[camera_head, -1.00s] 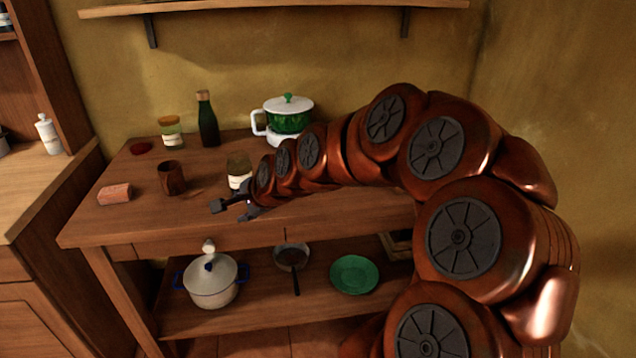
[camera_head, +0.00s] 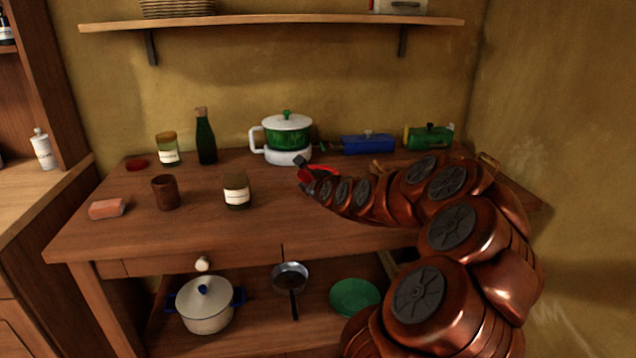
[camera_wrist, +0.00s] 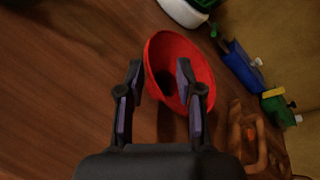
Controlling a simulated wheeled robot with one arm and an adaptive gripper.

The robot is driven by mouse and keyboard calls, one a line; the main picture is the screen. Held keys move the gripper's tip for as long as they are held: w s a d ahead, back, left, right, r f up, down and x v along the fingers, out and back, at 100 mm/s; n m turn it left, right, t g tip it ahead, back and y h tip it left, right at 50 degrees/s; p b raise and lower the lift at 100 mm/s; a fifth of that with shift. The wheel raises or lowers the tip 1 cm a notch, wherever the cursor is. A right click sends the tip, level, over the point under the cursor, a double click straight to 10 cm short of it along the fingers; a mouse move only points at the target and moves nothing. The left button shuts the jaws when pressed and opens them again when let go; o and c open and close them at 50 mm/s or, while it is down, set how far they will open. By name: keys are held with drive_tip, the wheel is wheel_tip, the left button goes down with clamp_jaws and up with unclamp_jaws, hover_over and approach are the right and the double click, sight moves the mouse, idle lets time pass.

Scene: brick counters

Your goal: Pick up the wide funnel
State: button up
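The wide funnel is a red, bowl-shaped piece (camera_wrist: 198,58) on the wooden counter in the wrist view, with its open mouth facing the camera and a dark hole inside. In the head view only a red strip of it (camera_head: 325,170) shows behind my arm's end. My gripper (camera_wrist: 160,68) is open over the funnel's left rim. The left finger is just outside the rim and the right finger overlaps the mouth. I cannot tell whether either finger touches it. In the head view my gripper (camera_head: 303,170) is partly hidden by the arm.
A white and green pot (camera_head: 287,130) stands close behind the funnel. A blue box (camera_head: 367,143) and a green one (camera_head: 430,137) lie to the right. A wooden piece (camera_wrist: 250,140) is near the right finger. A labelled jar (camera_head: 237,190) stands left; the counter's front middle is clear.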

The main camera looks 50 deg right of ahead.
drive_tip(key=shift+f+x, duration=0.2)
drive_tip(key=shift+x, duration=2.05)
drive_tip(key=shift+a, duration=0.2)
drive_tip(key=shift+c, duration=0.2)
clamp_jaws()
